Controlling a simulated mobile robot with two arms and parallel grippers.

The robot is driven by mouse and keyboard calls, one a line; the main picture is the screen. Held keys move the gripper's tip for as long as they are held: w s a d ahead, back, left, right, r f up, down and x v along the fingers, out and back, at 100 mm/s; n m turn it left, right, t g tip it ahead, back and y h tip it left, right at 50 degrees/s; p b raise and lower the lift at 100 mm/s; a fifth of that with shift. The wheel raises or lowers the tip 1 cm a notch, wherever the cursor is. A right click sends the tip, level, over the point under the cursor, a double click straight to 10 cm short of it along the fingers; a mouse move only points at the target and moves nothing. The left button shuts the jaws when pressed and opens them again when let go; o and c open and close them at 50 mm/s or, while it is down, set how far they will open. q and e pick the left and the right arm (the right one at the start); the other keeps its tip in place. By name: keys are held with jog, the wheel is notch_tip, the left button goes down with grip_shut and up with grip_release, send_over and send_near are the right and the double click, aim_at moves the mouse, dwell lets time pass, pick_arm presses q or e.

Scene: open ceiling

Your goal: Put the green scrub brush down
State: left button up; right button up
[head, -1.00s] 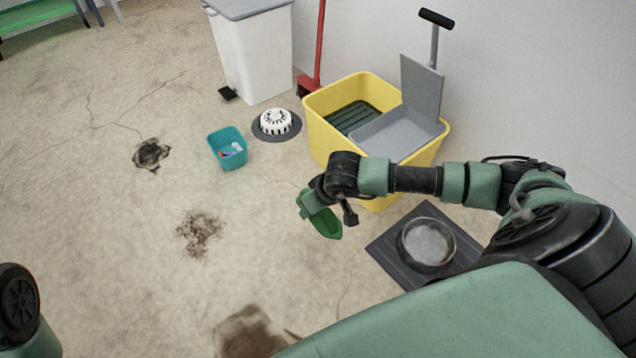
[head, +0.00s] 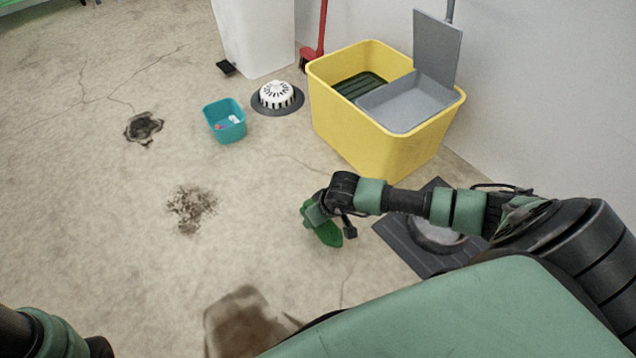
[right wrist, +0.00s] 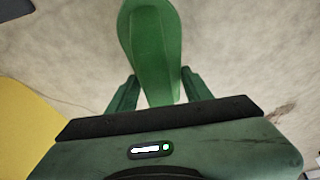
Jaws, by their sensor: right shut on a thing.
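The green scrub brush (head: 325,234) is in my right gripper (head: 314,220), in the middle of the head view. In the right wrist view the brush (right wrist: 152,45) extends out between the two fingers of my right gripper (right wrist: 155,92), which is shut on it. Bare floor shows behind the brush; I cannot tell whether the brush touches it. My left arm shows only at the lower left corner of the head view, and its gripper is out of the picture.
A yellow mop bucket (head: 375,128) with a grey wringer stands beyond my right arm. A dark mat (head: 395,245) with a metal bowl (head: 436,238) lies partly under that arm. A teal bin (head: 226,124) and a drain cover (head: 277,98) are farther back. Stained floor left of the brush is clear.

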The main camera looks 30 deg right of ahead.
jog(key=shift+f, duration=0.2)
jog(key=o, duration=1.2)
